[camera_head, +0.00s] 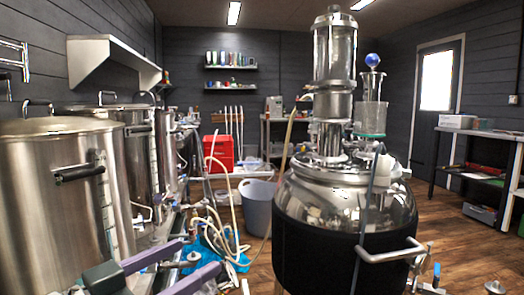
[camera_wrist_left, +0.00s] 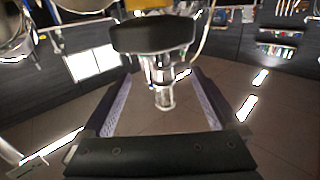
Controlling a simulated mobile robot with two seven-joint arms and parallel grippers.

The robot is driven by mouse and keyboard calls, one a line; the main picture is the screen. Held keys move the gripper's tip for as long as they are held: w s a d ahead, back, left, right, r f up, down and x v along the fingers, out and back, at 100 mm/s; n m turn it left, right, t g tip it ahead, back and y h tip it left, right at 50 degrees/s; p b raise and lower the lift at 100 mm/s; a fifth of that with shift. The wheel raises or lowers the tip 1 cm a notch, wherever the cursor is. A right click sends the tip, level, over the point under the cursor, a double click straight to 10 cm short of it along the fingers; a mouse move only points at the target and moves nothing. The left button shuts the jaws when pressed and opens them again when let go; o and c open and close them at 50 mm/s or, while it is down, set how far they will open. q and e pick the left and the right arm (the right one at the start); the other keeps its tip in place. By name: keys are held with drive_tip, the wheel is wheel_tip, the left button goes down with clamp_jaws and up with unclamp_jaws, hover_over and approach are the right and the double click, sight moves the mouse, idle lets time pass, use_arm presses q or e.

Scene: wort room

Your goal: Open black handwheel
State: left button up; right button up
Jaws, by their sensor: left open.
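The black handwheel (camera_wrist_left: 152,35) shows in the left wrist view as a dark, thick disc seen nearly edge-on, on a shiny metal valve stem (camera_wrist_left: 162,75). It lies just beyond my left gripper's fingertips, roughly centred between them, with no contact visible. My left gripper (camera_head: 204,254) is open, its two purple-lined fingers reaching in from the lower left of the head view near the steel kettles' valves and hoses. I cannot make out the black handwheel clearly in the head view. My right gripper is not visible.
Steel kettles (camera_head: 55,190) line the left side. A large steel tank with a black jacket (camera_head: 320,245) stands right of centre. Pale hoses (camera_head: 235,215), a blue cloth-like item (camera_head: 222,262) and a grey bucket (camera_head: 258,205) lie between them.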

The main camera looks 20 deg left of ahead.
use_arm(q)
wheel_tip(320, 180, up, 14)
drive_tip(key=p, duration=0.4)
